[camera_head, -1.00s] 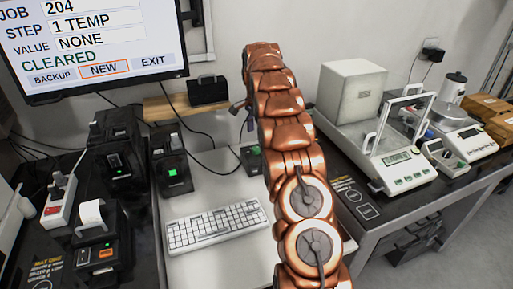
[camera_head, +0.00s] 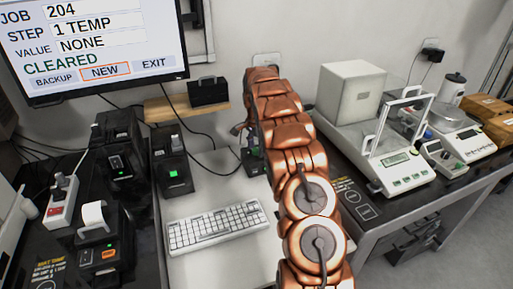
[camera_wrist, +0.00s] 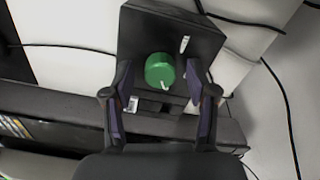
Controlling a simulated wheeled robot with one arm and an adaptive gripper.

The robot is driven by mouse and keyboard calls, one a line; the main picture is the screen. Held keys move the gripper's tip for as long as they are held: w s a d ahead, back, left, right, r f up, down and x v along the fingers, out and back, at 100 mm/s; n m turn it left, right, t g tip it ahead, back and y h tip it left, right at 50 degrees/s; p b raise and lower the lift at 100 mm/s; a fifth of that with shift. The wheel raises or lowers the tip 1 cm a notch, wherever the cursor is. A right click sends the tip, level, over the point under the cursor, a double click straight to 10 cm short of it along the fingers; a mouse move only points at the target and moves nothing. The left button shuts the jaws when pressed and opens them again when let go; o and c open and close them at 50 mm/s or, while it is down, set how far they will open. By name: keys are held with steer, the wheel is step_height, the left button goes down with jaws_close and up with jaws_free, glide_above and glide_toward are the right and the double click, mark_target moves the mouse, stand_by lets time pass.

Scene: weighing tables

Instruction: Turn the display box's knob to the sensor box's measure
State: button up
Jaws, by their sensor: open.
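A black box (camera_wrist: 207,38) with a round green knob (camera_wrist: 160,72) fills the upper middle of the wrist view. The knob has a pale mark at its lower edge, and a white slot-like mark lies to its upper right. My gripper (camera_wrist: 159,66) is open, its two fingers on either side of the knob with gaps visible. In the head view this box (camera_head: 253,160) is mostly hidden behind my arm. A black box (camera_head: 172,155) with a lit green square stands to its left. I cannot tell which box is the sensor box; no reading is legible.
A monitor (camera_head: 90,45) reads job 204, step 1 TEMP, value NONE, CLEARED. A keyboard (camera_head: 215,227) lies on the white table. More black devices and a power strip (camera_head: 62,202) stand left. A scale (camera_head: 400,170) and white box (camera_head: 350,90) stand right. Cables run behind.

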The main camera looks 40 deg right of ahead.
steer(key=shift+c, duration=0.2)
jaws_close()
